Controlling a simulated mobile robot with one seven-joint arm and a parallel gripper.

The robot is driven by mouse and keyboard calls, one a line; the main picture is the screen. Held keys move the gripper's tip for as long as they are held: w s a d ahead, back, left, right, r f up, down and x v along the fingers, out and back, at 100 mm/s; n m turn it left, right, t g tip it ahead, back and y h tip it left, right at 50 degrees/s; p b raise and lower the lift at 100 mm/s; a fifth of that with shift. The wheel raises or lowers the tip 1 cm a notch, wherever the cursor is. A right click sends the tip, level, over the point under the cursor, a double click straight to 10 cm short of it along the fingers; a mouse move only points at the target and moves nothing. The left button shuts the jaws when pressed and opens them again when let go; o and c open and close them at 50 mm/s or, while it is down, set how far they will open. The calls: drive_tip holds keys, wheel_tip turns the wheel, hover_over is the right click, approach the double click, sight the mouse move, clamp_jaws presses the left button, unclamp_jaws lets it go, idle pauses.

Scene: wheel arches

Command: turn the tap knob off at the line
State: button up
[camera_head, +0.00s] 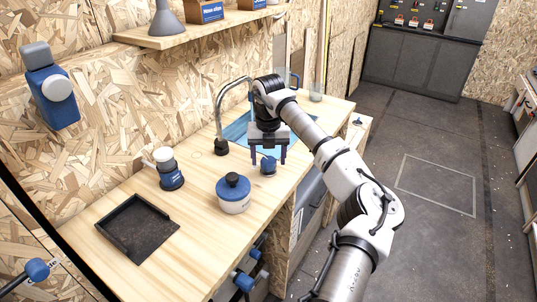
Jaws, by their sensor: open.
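The tap (219,112) is a curved metal spout on a dark base, standing on the wooden counter at the edge of the blue sink area (237,130). A small blue knob (268,166) sits on the counter in front of the sink. My gripper (269,160) points down over this knob, with its two dark fingers apart, one on each side of it in the picture. I cannot tell whether the fingers touch the knob. No line by the knob can be made out.
A blue-lidded white pot (233,194), a blue and white container (168,170) and a black tray (138,226) stand on the counter (104,205) left of my gripper. A shelf (190,34) is on the wall above. Open floor (430,140) lies to the right.

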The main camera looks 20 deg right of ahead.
drive_tip(key=shift+f, duration=0.2)
drive_tip(key=c, duration=1)
drive_tip(key=shift+o, duration=0.2)
drive_tip(key=shift+f+n+b, duration=0.1)
drive_tip(key=shift+n+b, duration=0.7)
drive_tip(key=shift+n, duration=1.1)
drive_tip(key=o, duration=1)
drive_tip(key=shift+c, duration=0.2)
drive_tip(key=shift+r, duration=0.2)
